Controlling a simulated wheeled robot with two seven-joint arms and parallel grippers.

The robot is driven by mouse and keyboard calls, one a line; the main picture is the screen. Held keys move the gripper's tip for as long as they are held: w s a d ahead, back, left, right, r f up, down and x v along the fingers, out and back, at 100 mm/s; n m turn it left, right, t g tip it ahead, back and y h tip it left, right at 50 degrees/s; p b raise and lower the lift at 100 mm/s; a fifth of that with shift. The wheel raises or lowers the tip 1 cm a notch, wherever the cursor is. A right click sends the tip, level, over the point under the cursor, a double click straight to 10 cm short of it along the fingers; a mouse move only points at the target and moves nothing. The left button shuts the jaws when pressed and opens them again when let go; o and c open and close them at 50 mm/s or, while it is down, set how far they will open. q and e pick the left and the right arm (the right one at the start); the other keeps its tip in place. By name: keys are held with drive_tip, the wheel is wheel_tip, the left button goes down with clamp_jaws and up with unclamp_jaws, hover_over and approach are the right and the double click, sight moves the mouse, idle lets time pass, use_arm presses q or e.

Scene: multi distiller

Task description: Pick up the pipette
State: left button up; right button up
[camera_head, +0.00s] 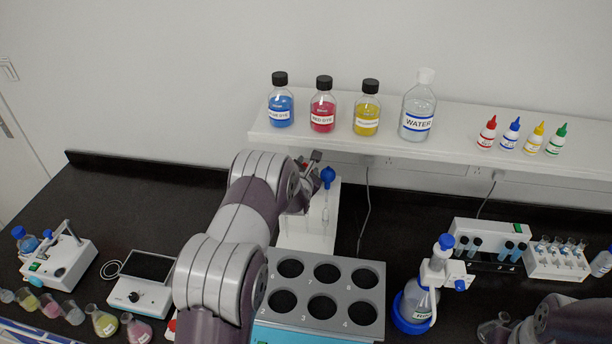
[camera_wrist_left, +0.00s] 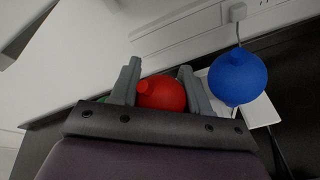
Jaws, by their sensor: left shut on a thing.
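My left gripper (camera_wrist_left: 160,85) is shut on the red bulb (camera_wrist_left: 162,94) of a pipette in the left wrist view, one finger on each side. In the head view my left gripper (camera_head: 309,172) is at the top of the white pipette stand (camera_head: 308,240), partly hidden by my arm. The red pipette's lower part is hidden, so I cannot tell whether it is clear of the stand. A second pipette with a blue bulb (camera_head: 328,176) hangs upright on the stand just right of the gripper. Its bulb also shows in the left wrist view (camera_wrist_left: 238,76).
A shelf (camera_head: 390,153) with dye bottles runs behind and above. A grey rack (camera_head: 368,270) with several holes stands in front of the stand. A flask in a blue-based holder (camera_head: 416,300) is at right. A black-topped device (camera_head: 140,290) and several flasks are at left.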

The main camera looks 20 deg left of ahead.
use_arm(q)
drive_tip(key=s+d+b, duration=0.2)
drive_tip(key=s+b, duration=0.2)
drive_tip(key=s, duration=0.3)
drive_tip(key=r+b, duration=0.1)
drive_tip(key=r, duration=0.3)
drive_tip(key=r+b, duration=0.1)
drive_tip(key=r, duration=0.4)
drive_tip(key=s+r+b, duration=0.1)
drive_tip(key=r, duration=0.3)
drive_tip(key=shift+d+r+b, duration=0.2)
drive_tip(key=shift+r+b, duration=0.15)
drive_tip(key=s+d+b, duration=0.1)
drive_tip(key=s+b, duration=0.2)
drive_tip(key=s, duration=0.4)
drive_tip(key=shift+d+r+b, duration=0.3)
drive_tip(key=shift+d+b, duration=0.1)
wheel_tip(320, 180, up, 3)
drive_tip(key=shift+s+p, duration=0.1)
drive_tip(key=shift+p, duration=0.65)
drive_tip(key=shift+f, duration=0.1)
